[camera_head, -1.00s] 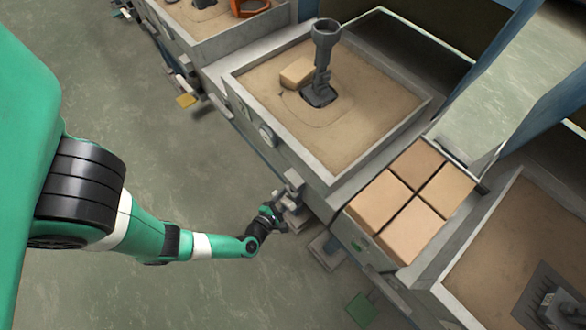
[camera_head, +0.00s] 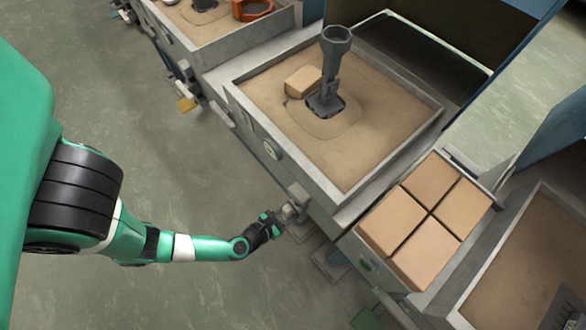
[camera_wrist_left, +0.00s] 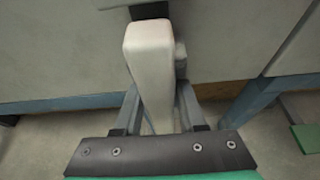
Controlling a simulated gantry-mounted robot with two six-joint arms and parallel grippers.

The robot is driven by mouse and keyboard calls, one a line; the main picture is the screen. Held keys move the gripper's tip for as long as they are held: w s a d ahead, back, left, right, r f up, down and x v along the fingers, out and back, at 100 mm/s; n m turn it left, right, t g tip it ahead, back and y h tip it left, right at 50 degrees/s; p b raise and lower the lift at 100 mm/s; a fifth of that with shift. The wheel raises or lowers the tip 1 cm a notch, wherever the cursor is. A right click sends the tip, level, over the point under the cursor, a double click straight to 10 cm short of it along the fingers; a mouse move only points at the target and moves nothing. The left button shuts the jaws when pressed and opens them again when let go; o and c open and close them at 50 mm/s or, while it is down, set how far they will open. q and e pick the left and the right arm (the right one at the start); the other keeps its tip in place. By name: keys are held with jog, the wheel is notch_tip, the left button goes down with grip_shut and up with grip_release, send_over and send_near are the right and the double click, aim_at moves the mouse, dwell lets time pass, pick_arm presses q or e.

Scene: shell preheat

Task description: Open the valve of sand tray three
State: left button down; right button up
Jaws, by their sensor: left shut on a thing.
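A sand tray (camera_head: 345,150) stands in the middle of the head view, with a grey metal post and a tan block in its sand. On its front side, near the lower corner, is a small grey valve (camera_head: 298,198). My left gripper (camera_head: 285,213) is at this valve. In the left wrist view its two fingers (camera_wrist_left: 158,112) are shut around a pale, upright valve lever (camera_wrist_left: 150,65). The gripper's dark palm edge lies along the bottom there. I cannot read any tray number. My right gripper is not in view.
Tan blocks (camera_head: 415,215) sit on a stand to the right of the tray, with another sand tray (camera_head: 525,255) beyond. A further tray (camera_head: 225,25) is at the top left. Foot pedals lie below the trays. The floor (camera_head: 150,130) on the left is open.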

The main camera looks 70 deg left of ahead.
pick_arm(q)
jog(key=shift+r, duration=0.1)
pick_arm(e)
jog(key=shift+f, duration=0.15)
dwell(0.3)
pick_arm(q)
jog(key=c, duration=0.6)
grip_release()
jog(key=shift+c, duration=0.2)
